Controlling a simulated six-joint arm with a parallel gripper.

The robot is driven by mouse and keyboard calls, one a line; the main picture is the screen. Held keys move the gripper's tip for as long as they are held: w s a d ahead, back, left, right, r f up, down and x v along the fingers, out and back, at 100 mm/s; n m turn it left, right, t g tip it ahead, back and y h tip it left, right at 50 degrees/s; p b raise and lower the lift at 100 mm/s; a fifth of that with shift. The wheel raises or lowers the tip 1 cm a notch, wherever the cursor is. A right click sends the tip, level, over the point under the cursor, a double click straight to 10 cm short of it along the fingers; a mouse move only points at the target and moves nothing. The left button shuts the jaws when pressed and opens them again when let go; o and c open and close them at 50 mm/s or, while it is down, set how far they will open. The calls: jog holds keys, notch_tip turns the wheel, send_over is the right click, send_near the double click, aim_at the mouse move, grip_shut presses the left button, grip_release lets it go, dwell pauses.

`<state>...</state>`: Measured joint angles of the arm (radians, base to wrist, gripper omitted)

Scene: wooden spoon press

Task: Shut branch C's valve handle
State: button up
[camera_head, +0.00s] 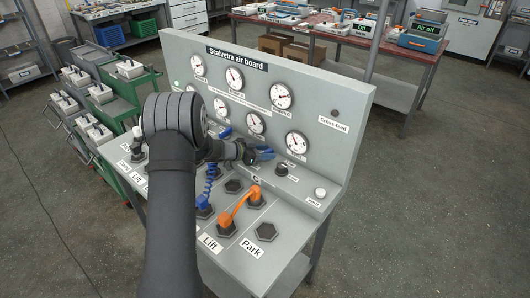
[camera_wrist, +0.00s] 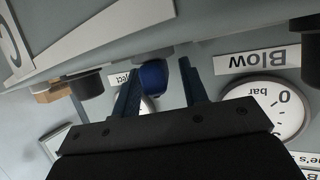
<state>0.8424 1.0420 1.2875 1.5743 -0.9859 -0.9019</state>
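The grey Scalvetra air board (camera_head: 345,105) stands in the middle of the head view. A small C label (camera_head: 256,180) is on its front ledge, below my gripper (camera_head: 264,154). In the wrist view a large C label (camera_wrist: 12,45) shows at the left. My gripper (camera_wrist: 159,66) is open there, its two dark blue fingers apart. A rounded blue handle (camera_wrist: 153,77) sits between the fingers, nearer the left one. I cannot tell whether it touches. This handle is probably branch C's valve handle; in the head view my gripper hides that spot.
A black knob (camera_head: 281,169) stands right of my gripper. Several gauges line the panel, one (camera_head: 296,142) close above. A white button (camera_head: 320,193) is at the right.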

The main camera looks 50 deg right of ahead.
jog(key=v, duration=1.7)
jog(key=shift+a+r, duration=0.2)
jog(key=shift+r, duration=0.05)
jog(key=x, duration=1.7)
jog(key=shift+w+a+f, duration=0.1)
jog(key=shift+f, duration=0.05)
jog(key=shift+c, duration=0.2)
grip_shut()
